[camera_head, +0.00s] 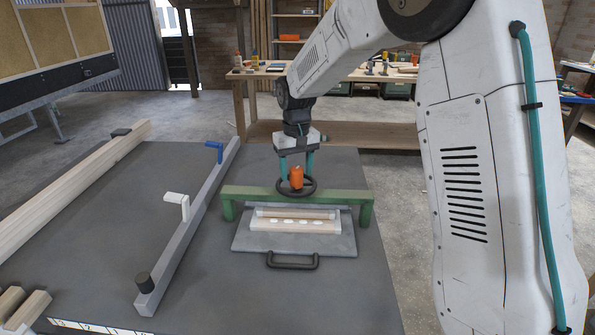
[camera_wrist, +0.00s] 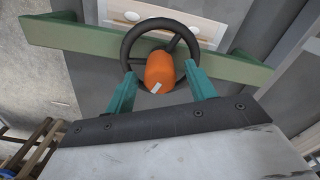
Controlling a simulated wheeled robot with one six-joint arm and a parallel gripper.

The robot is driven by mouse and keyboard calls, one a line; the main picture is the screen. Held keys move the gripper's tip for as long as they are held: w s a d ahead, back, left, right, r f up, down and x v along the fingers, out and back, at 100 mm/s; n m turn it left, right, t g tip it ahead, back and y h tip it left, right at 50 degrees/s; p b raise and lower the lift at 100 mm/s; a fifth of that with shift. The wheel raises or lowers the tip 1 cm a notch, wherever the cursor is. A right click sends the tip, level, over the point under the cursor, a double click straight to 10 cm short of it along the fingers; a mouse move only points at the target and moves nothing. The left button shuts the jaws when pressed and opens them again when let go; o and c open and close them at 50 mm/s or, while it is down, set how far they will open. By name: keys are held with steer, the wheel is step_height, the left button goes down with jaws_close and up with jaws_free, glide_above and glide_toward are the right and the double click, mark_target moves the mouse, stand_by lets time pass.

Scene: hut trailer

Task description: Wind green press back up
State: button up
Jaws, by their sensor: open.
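The green press (camera_head: 340,196) is a green bridge frame standing over a grey board. A black handwheel (camera_head: 309,186) with an orange knob (camera_head: 296,177) sits on top of its crossbar. A wooden piece with white patches (camera_head: 297,222) lies on the board under and in front of the bar. My gripper (camera_head: 297,170) points down over the wheel, its teal fingers apart on either side of the knob. In the wrist view the orange knob (camera_wrist: 159,70) is between the open fingers, with the wheel's rim (camera_wrist: 128,48) beyond. Whether the fingers touch the knob cannot be told.
The grey board (camera_head: 340,243) has a black handle (camera_head: 292,266) in front. Left of it lies a grey rail (camera_head: 185,235) with a white lever (camera_head: 177,202) and a blue lever (camera_head: 214,147). Timber (camera_head: 75,180) lies farther left. The dark tabletop (camera_head: 230,300) is clear in front.

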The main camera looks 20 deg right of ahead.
mark_target(297, 170)
step_height(297, 170, up, 7)
steer(key=shift+f, duration=0.1)
stand_by(0.5)
steer(key=shift+s+f, duration=0.2)
steer(key=shift+s, duration=0.15)
steer(key=s+d+r, duration=0.1)
steer(key=s+r, duration=0.1)
steer(key=s, duration=1.7)
steer(key=s+d+r+t, duration=0.1)
steer(key=s+d+r, duration=0.1)
steer(key=s, duration=1.7)
steer(key=shift+s+d+m, duration=0.15)
steer(key=shift+d+m, duration=0.1)
steer(key=shift+m, duration=0.05)
